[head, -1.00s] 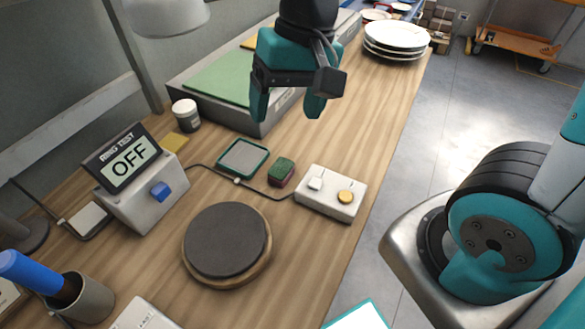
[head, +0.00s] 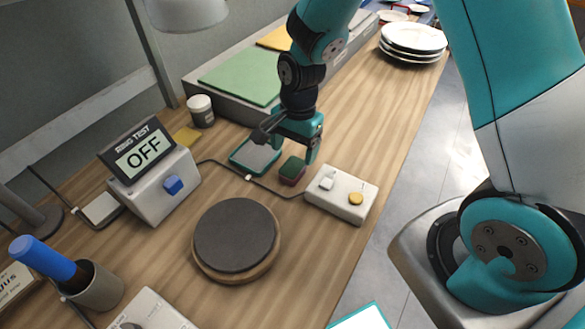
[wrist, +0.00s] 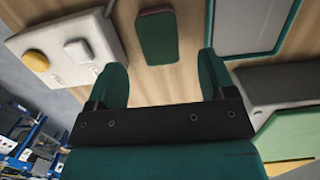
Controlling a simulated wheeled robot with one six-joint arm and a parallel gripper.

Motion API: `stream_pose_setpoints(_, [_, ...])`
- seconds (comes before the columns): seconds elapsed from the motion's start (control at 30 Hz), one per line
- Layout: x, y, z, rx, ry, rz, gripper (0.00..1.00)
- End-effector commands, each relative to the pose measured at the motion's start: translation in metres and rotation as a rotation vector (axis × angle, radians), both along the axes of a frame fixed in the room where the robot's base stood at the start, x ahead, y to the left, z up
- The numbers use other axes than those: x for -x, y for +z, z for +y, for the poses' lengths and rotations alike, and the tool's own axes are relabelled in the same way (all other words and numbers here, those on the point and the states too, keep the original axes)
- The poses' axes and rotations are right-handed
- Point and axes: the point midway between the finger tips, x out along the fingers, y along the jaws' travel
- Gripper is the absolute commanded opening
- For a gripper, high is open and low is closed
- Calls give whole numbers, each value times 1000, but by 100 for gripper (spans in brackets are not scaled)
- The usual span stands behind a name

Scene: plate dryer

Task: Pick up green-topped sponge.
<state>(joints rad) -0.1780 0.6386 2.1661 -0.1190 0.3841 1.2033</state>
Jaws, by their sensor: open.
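The green-topped sponge (head: 292,170) is a small block with a green top and dark red sides. It lies on the wooden table between a teal-rimmed tray and a white button box. In the wrist view the sponge (wrist: 157,37) lies beyond the fingertips, roughly between their lines. My gripper (head: 292,150) is open and empty, just above and behind the sponge in the head view. In the wrist view both teal fingers of my gripper (wrist: 162,70) are spread apart, with bare table between them.
The teal-rimmed tray (head: 255,157) is close on the sponge's left. The white box (head: 341,194) with two buttons is close on its right. A black cable (head: 270,184) runs in front. A round dark disc (head: 235,235) stands nearer, and a green-topped grey platform (head: 240,79) farther back.

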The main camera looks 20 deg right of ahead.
Motion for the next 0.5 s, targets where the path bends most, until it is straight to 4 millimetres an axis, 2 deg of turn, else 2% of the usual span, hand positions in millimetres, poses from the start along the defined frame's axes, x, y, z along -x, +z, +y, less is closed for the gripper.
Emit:
stream_pose_setpoints(0.17, [1, -11, 1, 0, 1, 2, 77])
stream_pose_setpoints(0.5, [6, -54, 7, 0, 2, 1, 77])
